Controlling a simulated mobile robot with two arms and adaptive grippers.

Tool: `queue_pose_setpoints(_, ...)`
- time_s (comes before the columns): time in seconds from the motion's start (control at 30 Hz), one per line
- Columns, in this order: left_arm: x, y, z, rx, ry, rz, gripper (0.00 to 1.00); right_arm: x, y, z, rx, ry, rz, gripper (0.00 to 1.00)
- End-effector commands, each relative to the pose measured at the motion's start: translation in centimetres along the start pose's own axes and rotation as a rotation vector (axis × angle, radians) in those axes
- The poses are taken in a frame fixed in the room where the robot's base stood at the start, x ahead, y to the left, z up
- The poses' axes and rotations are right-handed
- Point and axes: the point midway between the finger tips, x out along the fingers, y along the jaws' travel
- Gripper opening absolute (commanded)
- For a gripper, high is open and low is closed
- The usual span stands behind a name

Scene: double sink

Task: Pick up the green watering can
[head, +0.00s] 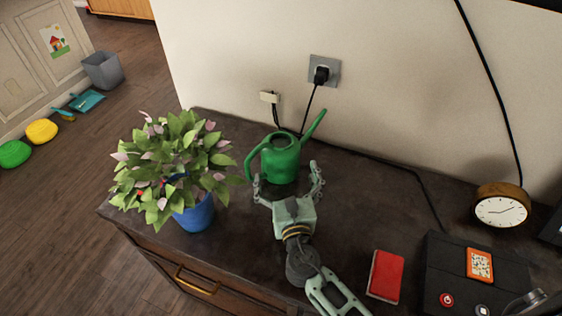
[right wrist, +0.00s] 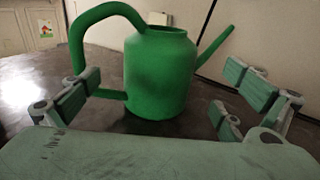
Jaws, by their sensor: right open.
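The green watering can (head: 281,158) stands upright on the dark cabinet top near the wall, its spout pointing up to the right and its handle on the left. My right gripper (head: 287,177) is open in front of the can, with its fingers spread to either side of the can's lower part. In the right wrist view the can (right wrist: 160,75) is ahead, between the open fingers (right wrist: 160,100), and neither finger visibly grips it. The handle reaches down behind the left finger. My left gripper is not in view.
A leafy plant in a blue pot (head: 194,212) stands close to the left of the can. A red book (head: 385,275), a black box (head: 440,262) and a round clock (head: 502,207) are on the right. A wall socket (head: 324,71) with cables is behind.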

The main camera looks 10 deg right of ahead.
Motion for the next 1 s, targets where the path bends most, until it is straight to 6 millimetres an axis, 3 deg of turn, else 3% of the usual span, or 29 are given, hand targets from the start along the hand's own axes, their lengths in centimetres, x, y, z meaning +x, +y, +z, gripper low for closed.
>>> queue_pose_setpoints(0.6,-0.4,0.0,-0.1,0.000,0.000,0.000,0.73,7.3,0.0,0.0,0.001,-0.001,-0.001,1.00)
queue_pose_setpoints(0.9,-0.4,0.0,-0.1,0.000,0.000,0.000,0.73,7.8,0.0,0.0,0.001,-0.001,0.000,1.00)
queue_pose_setpoints(1.0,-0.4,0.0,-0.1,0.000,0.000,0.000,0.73,7.8,0.0,0.0,0.001,-0.001,0.000,0.91)
